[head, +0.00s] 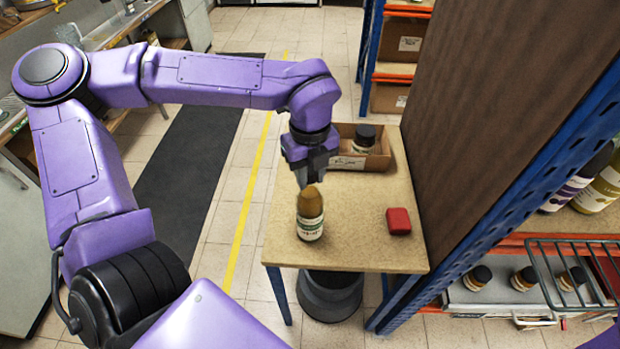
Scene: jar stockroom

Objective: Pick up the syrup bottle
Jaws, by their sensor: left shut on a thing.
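The syrup bottle (310,215), amber-brown with a pale label and a narrowing top, is upright at the near left part of the small table (345,252). Its label is too small to read. My left gripper (310,180) comes down from above and is shut on the bottle's top; the fingers hide the tip of it. I cannot tell whether the bottle's base touches the table. My right gripper is not in view.
A red block (398,221) lies to the right on the table. A cardboard box (378,160) with a dark-lidded jar (364,138) stands at the back. A blue-framed rack (500,195) with bottles and jars borders the table's right side. Open floor lies left.

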